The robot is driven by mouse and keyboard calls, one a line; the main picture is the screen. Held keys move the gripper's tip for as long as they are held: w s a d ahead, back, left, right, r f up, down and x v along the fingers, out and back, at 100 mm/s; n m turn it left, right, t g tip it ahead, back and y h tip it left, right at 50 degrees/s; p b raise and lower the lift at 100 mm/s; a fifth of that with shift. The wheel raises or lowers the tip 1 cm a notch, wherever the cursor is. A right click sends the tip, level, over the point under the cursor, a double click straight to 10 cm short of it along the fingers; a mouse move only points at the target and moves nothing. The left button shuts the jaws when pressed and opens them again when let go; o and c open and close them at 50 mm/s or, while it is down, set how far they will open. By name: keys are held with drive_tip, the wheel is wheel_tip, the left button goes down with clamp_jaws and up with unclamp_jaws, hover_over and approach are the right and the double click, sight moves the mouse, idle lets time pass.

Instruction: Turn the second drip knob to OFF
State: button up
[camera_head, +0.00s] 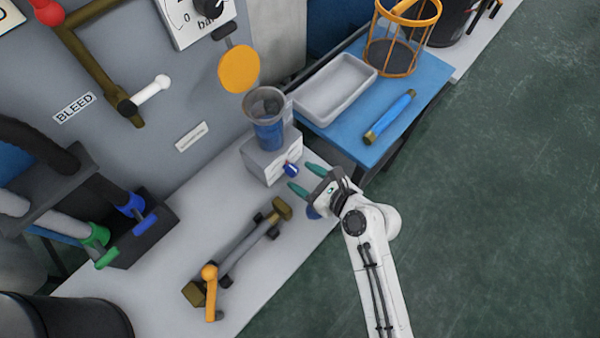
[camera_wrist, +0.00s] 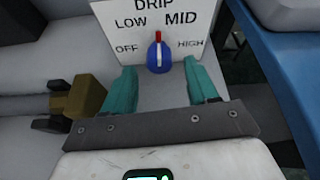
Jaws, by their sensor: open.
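A blue drip knob (camera_wrist: 158,58) with a white stripe and red tip sits on the front of a white box (camera_wrist: 190,18) marked DRIP, OFF, LOW, MID and HIGH. Its red tip points up, between LOW and MID. The knob also shows in the head view (camera_head: 291,169), below a clear cup with blue contents (camera_head: 268,130). My gripper (camera_head: 302,178) is open and empty in front of the knob. In the wrist view its teal fingers are on either side of and below the knob, apart from it. Only one drip knob shows.
A brass-ended pipe piece with an orange lever (camera_head: 210,285) lies on the grey bench (camera_head: 160,285) at left. A blue table (camera_head: 425,75) at right holds a white tray (camera_head: 330,90), a blue tube (camera_head: 390,117) and an orange basket (camera_head: 405,30). Open floor lies right.

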drive_tip(key=shift+x, duration=1.15)
drive_tip(key=shift+c, duration=0.4)
drive_tip(key=c, duration=1)
drive_tip(key=shift+o, duration=0.2)
drive_tip(key=n+p, duration=0.1)
drive_tip(key=n+t+h+p, duration=0.1)
drive_tip(key=shift+s+a+n+t, duration=0.1)
drive_tip(key=shift+s+n+t, duration=0.05)
drive_tip(key=shift+n+t, duration=0.15)
drive_tip(key=n+t, duration=0.1)
drive_tip(key=n, duration=0.1)
drive_tip(key=n+t+h, duration=0.1)
drive_tip(key=shift+a+f+n, duration=0.1)
drive_tip(key=shift+f+n, duration=0.1)
drive_tip(key=shift+n, duration=0.2)
